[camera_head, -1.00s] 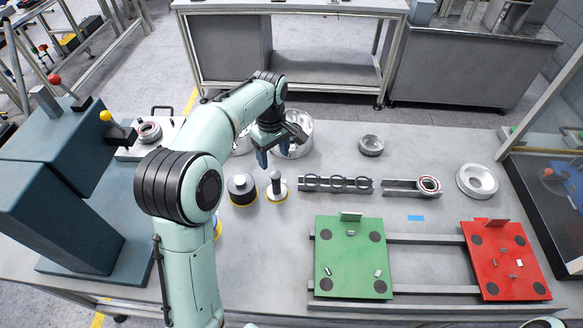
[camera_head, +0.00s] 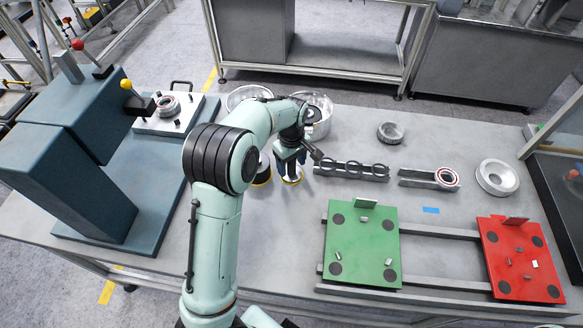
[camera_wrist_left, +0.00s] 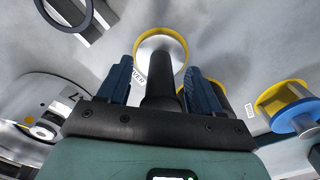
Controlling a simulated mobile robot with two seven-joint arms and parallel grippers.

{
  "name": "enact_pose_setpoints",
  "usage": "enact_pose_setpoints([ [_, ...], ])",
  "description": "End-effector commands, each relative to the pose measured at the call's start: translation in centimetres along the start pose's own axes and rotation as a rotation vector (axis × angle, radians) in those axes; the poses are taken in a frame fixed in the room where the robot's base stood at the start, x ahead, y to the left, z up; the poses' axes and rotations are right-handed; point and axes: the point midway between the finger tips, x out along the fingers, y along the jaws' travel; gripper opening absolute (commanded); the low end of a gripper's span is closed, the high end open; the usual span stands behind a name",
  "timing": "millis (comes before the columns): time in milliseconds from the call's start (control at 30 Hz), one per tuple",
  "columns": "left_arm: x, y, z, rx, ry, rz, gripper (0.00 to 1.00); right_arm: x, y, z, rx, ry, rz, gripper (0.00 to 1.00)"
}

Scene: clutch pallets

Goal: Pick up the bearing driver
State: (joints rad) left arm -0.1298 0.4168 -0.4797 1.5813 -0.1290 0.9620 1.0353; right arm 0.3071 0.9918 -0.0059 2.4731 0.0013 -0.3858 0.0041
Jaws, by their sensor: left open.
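The bearing driver, a dark upright handle (camera_wrist_left: 160,82) on a round silver base (camera_wrist_left: 160,45) with a yellow rim, stands on the grey table. In the head view its base (camera_head: 292,177) shows just below my left gripper (camera_head: 291,160), which hides most of the handle. In the left wrist view the open fingers of my left gripper (camera_wrist_left: 161,85) are on either side of the handle, with gaps visible beside it. Whether the handle is fully between the fingertips in depth is hard to tell. My right gripper is not in view.
A dark cylindrical tool (camera_head: 262,172) on a yellow rim stands close left of the driver. A rail holding rings (camera_head: 352,171) lies to the right. Metal bowls (camera_head: 247,97) are behind. Green (camera_head: 345,248) and red (camera_head: 520,265) plates are at front right; a blue press (camera_head: 75,160) is left.

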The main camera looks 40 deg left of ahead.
Motion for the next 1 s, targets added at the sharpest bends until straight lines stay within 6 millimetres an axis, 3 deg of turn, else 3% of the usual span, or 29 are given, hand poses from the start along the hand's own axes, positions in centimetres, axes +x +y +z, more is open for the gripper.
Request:
enact_pose_setpoints([
  [300,0.6,0.0,0.0,0.000,0.000,0.001,0.61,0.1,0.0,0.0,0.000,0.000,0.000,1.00],
  [500,0.6,0.0,0.0,0.000,0.000,0.001,0.00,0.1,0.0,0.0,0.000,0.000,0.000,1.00],
  [833,0.2,0.1,0.0,0.000,0.001,0.004,0.00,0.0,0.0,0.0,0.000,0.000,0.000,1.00],
  [1000,-2.0,0.2,-0.1,-0.001,0.002,0.008,0.00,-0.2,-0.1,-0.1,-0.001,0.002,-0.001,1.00],
])
